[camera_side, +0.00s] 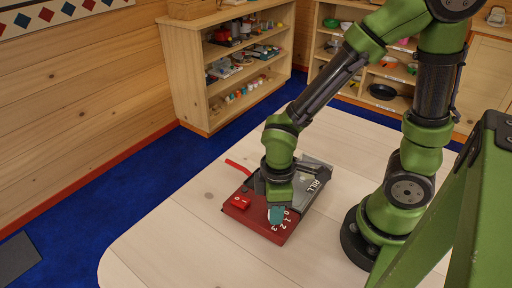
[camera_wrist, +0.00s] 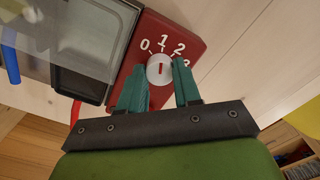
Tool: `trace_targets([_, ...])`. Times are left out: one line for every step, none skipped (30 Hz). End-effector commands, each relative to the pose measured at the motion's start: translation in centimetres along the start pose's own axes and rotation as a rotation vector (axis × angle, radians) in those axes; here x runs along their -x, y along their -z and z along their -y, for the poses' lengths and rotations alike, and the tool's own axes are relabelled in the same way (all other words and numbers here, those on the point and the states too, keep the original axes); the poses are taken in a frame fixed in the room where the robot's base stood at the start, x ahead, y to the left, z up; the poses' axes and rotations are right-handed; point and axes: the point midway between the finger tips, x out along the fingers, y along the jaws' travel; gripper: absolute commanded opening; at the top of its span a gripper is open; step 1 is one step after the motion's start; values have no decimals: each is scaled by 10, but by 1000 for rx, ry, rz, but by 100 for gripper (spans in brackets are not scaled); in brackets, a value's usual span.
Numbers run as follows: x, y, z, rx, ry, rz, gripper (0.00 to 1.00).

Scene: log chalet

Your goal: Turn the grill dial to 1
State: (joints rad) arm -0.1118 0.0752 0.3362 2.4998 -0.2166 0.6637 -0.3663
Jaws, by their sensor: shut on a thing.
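The grill (camera_side: 275,233) is a red box with a grey top part, lying on the pale table. In the wrist view its red panel (camera_wrist: 192,36) carries white numbers 0, 1, 2 and a partly covered 3. The white round dial (camera_wrist: 159,69) has a red line on it, which lies roughly in line with the 1. My gripper (camera_wrist: 159,70) has its teal fingers on either side of the dial and is shut on it. In the side view my gripper (camera_side: 276,214) points down over the numbered end, and the dial is mostly hidden.
The table (camera_side: 170,232) is bare around the grill. Shelves (camera_side: 190,75) with small goods stand behind, across the blue floor.

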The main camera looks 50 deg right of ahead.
Motion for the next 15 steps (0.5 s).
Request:
trace_targets([1, 0, 0, -15, -1, -2, 2])
trace_targets([1, 0, 0, -23, -1, -2, 2])
trace_targets([1, 0, 0, -32, -1, -2, 2])
trace_targets([1, 1, 0, -37, -1, -2, 2])
trace_targets([1, 1, 0, -41, -1, -2, 2])
trace_targets([1, 1, 0, -46, -1, -2, 2])
trace_targets([1, 1, 0, -49, -1, -2, 2])
trace_targets([1, 1, 0, -51, -1, -2, 2])
trace_targets([1, 1, 0, -53, -1, -2, 2])
trace_targets([1, 1, 0, -53, -1, -2, 2])
trace_targets([1, 1, 0, -54, -1, -2, 2])
trace_targets([1, 1, 0, -54, -1, -2, 2])
trace_targets([1, 1, 0, -54, -1, -2, 2])
trace_targets([1, 1, 0, -53, -1, -2, 2])
trace_targets([1, 1, 0, -53, -1, -2, 2])
